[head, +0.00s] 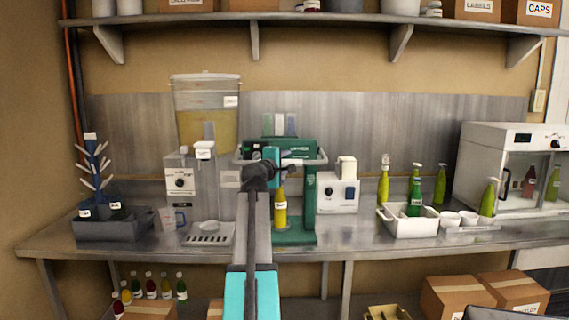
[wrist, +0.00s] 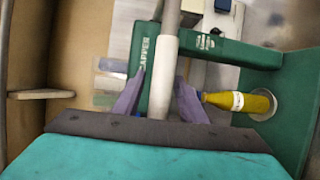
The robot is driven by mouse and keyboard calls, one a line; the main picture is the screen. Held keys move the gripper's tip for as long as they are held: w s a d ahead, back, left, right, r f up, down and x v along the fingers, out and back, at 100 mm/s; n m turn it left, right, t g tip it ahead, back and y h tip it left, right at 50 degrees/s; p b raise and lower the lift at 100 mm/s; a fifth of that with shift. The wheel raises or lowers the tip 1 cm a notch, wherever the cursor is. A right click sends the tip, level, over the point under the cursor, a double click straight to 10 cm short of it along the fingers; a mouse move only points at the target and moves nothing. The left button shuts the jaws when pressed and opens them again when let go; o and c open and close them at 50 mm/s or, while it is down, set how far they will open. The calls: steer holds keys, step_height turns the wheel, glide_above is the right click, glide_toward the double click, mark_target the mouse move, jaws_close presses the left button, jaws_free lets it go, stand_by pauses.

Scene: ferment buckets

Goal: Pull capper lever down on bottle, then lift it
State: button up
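The green capper (head: 309,195) stands on the bench, and its green body also fills much of the wrist view (wrist: 290,130). A yellow bottle (head: 280,212) with a white label stands in it and shows on its side in the wrist view (wrist: 240,102). The capper lever has a grey rod and a white grip (wrist: 163,72). My gripper (wrist: 161,82) has its two purple fingers on either side of this grip, with a narrow gap at the left finger. In the head view my arm hides the fingers and part of the capper.
A filler with a tank of yellow liquid (head: 207,112) stands left of the capper. A white box device (head: 338,193) and a white crate (head: 408,222) with bottles stand to the right. A shelf (head: 330,19) runs above. The bench front (head: 360,250) is fairly clear.

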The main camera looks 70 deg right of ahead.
steer(key=shift+c, duration=0.4)
jaws_close()
steer(key=shift+a+r+p, duration=0.15)
steer(key=shift+r+p, duration=0.1)
steer(key=shift+p, duration=0.05)
